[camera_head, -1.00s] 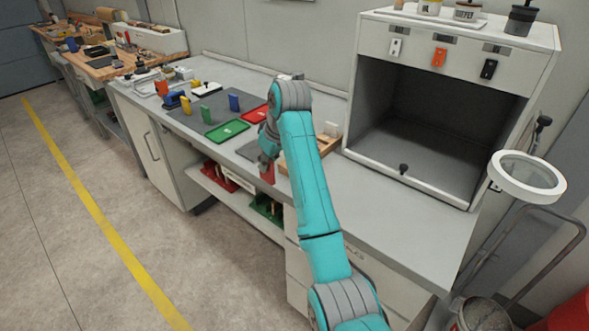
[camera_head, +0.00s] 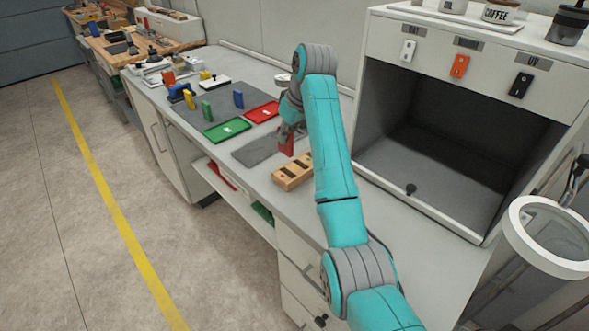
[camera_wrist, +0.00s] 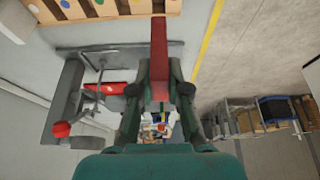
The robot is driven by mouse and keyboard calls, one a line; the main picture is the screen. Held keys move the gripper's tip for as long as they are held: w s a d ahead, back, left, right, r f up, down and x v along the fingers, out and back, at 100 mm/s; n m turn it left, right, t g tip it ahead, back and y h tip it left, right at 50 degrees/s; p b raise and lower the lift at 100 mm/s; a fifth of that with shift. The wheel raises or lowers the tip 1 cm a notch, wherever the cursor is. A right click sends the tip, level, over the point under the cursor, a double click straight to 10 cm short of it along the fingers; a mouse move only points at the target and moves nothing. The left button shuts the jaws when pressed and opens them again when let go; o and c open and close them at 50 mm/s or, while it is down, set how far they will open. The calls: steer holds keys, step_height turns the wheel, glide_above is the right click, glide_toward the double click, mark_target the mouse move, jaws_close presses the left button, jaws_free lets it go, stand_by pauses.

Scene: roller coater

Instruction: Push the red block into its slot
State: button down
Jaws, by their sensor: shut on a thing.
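The red block (camera_head: 286,146) hangs from my gripper (camera_head: 291,127) above the workbench, just behind the wooden slotted rack (camera_head: 291,174) in the head view. In the wrist view my gripper (camera_wrist: 158,88) is shut on the red block (camera_wrist: 159,45), which sticks out lengthwise from between the fingers. The wooden rack (camera_wrist: 100,12) shows at the top edge there, with coloured dots and dark slots, and is partly cut off. The block is apart from the slots. My arm hides the rack's right end in the head view.
A grey mat (camera_head: 258,148), a green tray (camera_head: 228,129) and a red tray (camera_head: 262,112) lie beyond the rack. Several coloured blocks stand farther left. An open-fronted cabinet (camera_head: 412,190) stands to the right. The bench between the rack and cabinet is partly hidden by my arm.

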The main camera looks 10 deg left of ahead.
mark_target(288, 154)
step_height(288, 154, down, 7)
steer(key=shift+d+r, duration=0.1)
steer(key=shift+s+f, duration=0.15)
steer(key=shift+f, duration=1.5)
steer(key=c, duration=1.3)
jaws_free()
steer(key=shift+f, duration=0.1)
steer(key=shift+o, duration=0.8)
steer(key=shift+r, duration=0.3)
